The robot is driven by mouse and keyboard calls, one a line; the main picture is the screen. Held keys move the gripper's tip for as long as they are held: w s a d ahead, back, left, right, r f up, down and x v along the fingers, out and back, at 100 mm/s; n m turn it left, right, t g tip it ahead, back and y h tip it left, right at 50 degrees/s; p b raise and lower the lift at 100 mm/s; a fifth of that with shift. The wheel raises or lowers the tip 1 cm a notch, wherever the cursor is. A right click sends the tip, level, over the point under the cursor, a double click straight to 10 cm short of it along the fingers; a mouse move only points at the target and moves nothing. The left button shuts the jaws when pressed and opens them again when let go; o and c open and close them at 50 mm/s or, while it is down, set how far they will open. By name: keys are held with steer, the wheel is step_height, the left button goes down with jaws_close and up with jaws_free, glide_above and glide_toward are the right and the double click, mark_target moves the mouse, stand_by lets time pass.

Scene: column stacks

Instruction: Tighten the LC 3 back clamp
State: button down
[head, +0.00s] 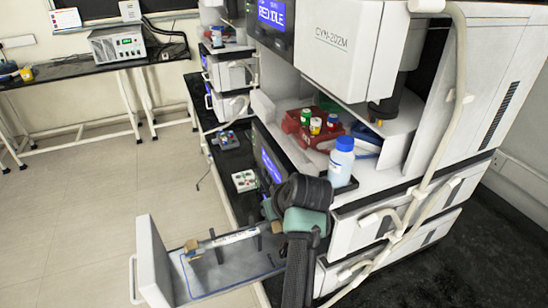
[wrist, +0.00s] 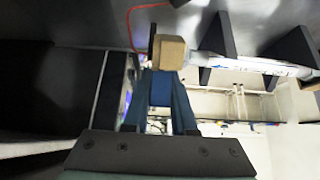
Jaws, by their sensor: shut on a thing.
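The LC 3 drawer (head: 210,285) stands open at the lower left of the head view. A pale labelled column (head: 235,238) lies in it on dark upright holders, with a tan block at each end. The back clamp, the tan block (head: 277,227) at the column's instrument end, is partly hidden by my arm. In the wrist view, the blue fingers of my gripper (wrist: 165,78) are closed on this tan clamp (wrist: 168,52), and the column (wrist: 255,66) runs right from it. Whether the clamp is tight cannot be told.
The stacked instrument (head: 335,45) rises close on the right of my arm. A white bottle with a blue cap (head: 341,163) and a red vial rack (head: 312,127) stand on its ledge. A bench with a grey box (head: 117,45) is far left. The floor left of the drawer is clear.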

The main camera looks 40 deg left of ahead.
steer(key=shift+w+a+g+h+p, duration=0.15)
steer(key=shift+g+h+p, duration=0.25)
steer(key=shift+h+p, duration=0.4)
steer(key=shift+a+f+g+h+b, duration=0.2)
steer(key=shift+f+g+h+b, duration=0.35)
steer(key=shift+h, duration=0.65)
steer(key=shift+f+h+b, duration=0.35)
steer(key=shift+h+b, duration=0.35)
steer(key=shift+b, duration=0.25)
steer(key=shift+f+g+h+b, duration=0.1)
steer(key=shift+g+h+b, duration=0.3)
steer(key=shift+b, duration=0.45)
steer(key=shift+f+h+b, duration=0.1)
steer(key=shift+h+b, duration=0.4)
steer(key=shift+b, duration=0.5)
steer(key=c, duration=0.7)
jaws_free()
